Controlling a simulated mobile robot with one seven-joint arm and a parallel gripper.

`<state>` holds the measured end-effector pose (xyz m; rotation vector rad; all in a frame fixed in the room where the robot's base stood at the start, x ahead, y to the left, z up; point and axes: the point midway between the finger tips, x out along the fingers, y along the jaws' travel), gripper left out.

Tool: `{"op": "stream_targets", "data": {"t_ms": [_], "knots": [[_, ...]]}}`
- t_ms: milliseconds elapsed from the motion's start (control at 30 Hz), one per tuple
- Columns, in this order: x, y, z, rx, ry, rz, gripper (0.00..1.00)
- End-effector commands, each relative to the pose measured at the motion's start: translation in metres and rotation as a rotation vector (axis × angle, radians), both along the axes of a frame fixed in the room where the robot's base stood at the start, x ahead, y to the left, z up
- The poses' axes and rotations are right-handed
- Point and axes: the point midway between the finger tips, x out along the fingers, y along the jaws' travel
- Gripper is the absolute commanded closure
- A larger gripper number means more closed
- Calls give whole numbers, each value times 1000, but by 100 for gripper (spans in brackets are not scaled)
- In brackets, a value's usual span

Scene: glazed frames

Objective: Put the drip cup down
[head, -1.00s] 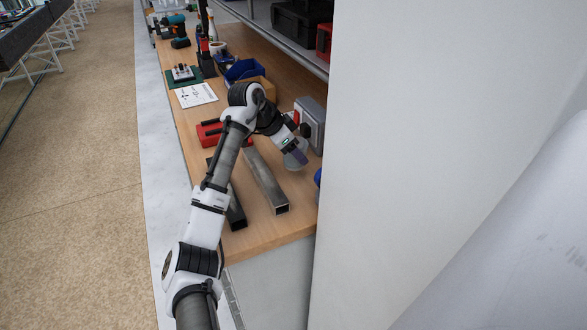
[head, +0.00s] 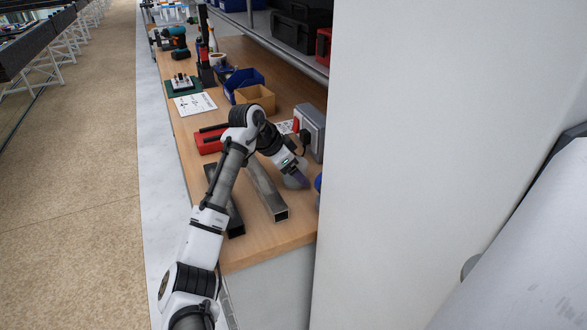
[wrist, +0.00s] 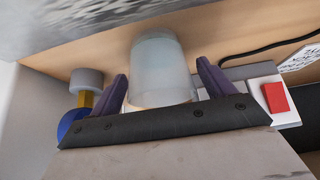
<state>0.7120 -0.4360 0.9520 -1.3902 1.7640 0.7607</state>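The drip cup (wrist: 160,68) is a translucent, whitish cup between the two purple fingers of my gripper (wrist: 161,68) in the wrist view. A narrow gap shows between each fingertip and the cup's side, so my gripper looks open around it. The cup's far end is against the wooden bench top (wrist: 110,48); contact is hard to confirm. In the head view, my gripper (head: 301,180) points down at the right part of the bench, and the pale cup (head: 292,183) is partly hidden behind it.
Two steel tubes (head: 267,190) lie left of my gripper. A grey box with a red switch (head: 310,130) stands behind it. A blue round thing (wrist: 73,122) is close by, and a white wall (head: 430,150) bounds the right. Bare wood shows at the front (head: 265,240).

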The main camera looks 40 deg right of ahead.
Motion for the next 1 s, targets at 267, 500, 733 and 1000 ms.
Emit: {"op": "stream_targets", "data": {"t_ms": [267,500,733,1000], "knots": [[0,0,1,0,-1,-1,18],[4,14,24,-2,-3,0,18],[11,40,66,-2,-4,1,18],[15,60,98,0,-2,1,18]]}}
